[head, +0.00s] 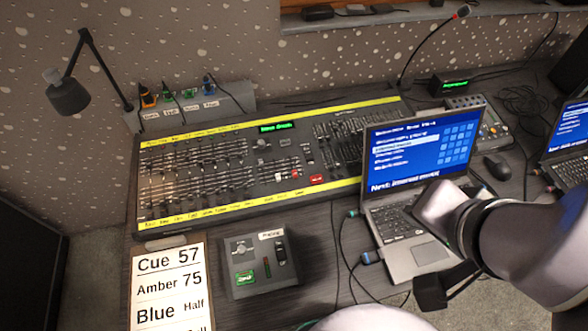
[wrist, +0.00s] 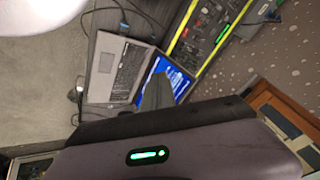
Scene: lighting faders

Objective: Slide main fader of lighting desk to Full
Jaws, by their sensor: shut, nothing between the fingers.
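The lighting desk (head: 250,150) lies on the table, a long black board with yellow label strips along its far and near edges and rows of small faders. Part of the desk shows at the top of the wrist view (wrist: 208,32). My gripper (wrist: 168,88) is a dark shut wedge in the wrist view, in front of the laptop screen. In the head view my arm is at the right, apart from the desk.
An open laptop (head: 415,150) stands right of the desk's middle, partly behind my arm. A small black control box (head: 259,262) and a cue card (head: 168,285) lie in front. A lamp (head: 68,95) rises at left. Cables run beside the laptop.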

